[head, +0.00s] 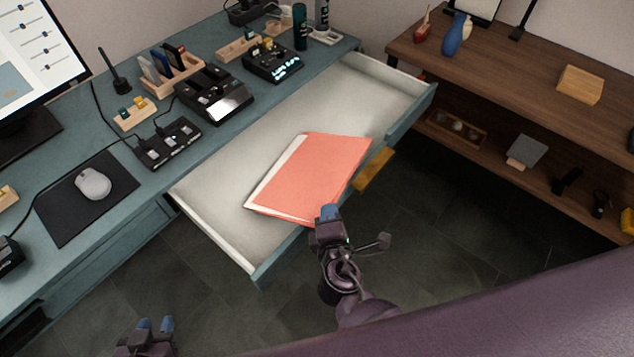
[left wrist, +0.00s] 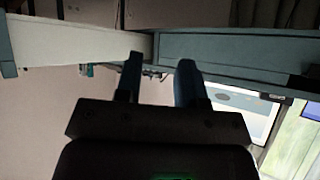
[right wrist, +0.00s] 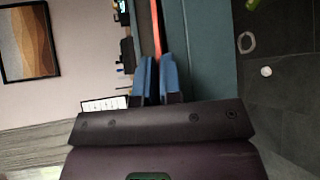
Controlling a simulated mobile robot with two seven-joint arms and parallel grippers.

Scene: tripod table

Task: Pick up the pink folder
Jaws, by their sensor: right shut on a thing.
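The pink folder (head: 318,172) lies tilted across the open drawer (head: 237,172) of the teal desk, with pale paper showing along its left edge. Its near edge reaches the drawer's front wall. My right gripper (head: 329,212) is at that near edge, its blue fingers shut on the folder. In the right wrist view the folder's thin red edge (right wrist: 156,28) runs down to the fingertips (right wrist: 154,62). My left gripper (head: 155,325) is low at the bottom left, away from the folder. Its fingers are apart and empty in the left wrist view (left wrist: 160,68).
The drawer has a yellow handle (head: 374,170) on its front. The desktop (head: 190,186) above holds a mouse (head: 93,184), black devices and small wooden holders. A brown shelf (head: 500,88) stands at the right. Dark floor (head: 440,235) is free in front of the drawer.

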